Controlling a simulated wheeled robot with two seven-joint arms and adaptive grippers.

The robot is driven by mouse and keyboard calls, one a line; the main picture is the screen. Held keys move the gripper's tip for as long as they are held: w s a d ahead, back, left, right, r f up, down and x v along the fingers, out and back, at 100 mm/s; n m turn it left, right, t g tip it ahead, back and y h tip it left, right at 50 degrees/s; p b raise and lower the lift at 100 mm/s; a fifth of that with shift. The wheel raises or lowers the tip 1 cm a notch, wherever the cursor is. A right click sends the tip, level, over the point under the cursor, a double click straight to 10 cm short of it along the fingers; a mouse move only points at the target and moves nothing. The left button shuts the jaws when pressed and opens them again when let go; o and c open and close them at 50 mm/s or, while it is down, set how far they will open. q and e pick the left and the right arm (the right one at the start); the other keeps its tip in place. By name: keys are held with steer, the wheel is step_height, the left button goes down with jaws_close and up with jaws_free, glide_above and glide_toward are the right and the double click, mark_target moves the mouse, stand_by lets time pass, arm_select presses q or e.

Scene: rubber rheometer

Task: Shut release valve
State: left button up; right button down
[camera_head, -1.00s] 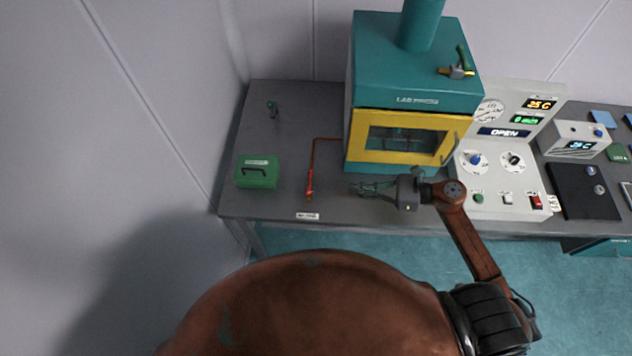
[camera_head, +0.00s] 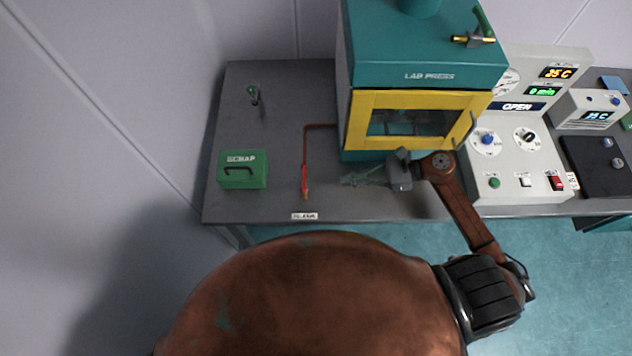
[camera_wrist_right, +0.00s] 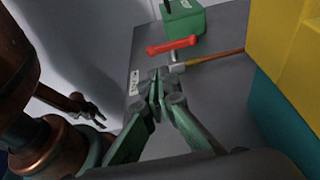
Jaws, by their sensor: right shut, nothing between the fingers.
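A red-handled valve (camera_head: 304,179) sits at the front end of a copper pipe, left of the press. Its handle lies roughly in line with the pipe. It also shows in the right wrist view (camera_wrist_right: 172,46), just beyond the fingertips. My right gripper (camera_head: 345,180) is shut and empty, a short way right of the valve and apart from it. Its green fingers (camera_wrist_right: 154,88) show closed together in the right wrist view. A dark gripper at the left of that view, apparently my left one (camera_wrist_right: 93,112), is too small to judge. The left gripper is outside the head view.
The teal and yellow lab press (camera_head: 425,70) stands close beside my right gripper, with a green-handled brass valve (camera_head: 474,39) on top. A green scrap box (camera_head: 243,180) stands left of the pipe. A small label (camera_head: 304,216) lies at the table's front edge. Controls (camera_head: 515,155) stand right.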

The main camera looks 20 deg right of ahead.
steer(key=shift+r, duration=0.15)
steer(key=p, duration=0.2)
glide_toward(304, 180)
steer(key=a+f, duration=0.1)
steer(key=a, duration=0.2)
steer(key=a+f, duration=0.1)
steer(key=shift+s+a+f, duration=0.2)
steer(key=shift+a+f, duration=0.15)
steer(key=shift+w+a+f, duration=0.15)
steer(key=shift+a+f, duration=0.1)
steer(key=shift+a, duration=0.3)
steer(key=shift+a, duration=0.1)
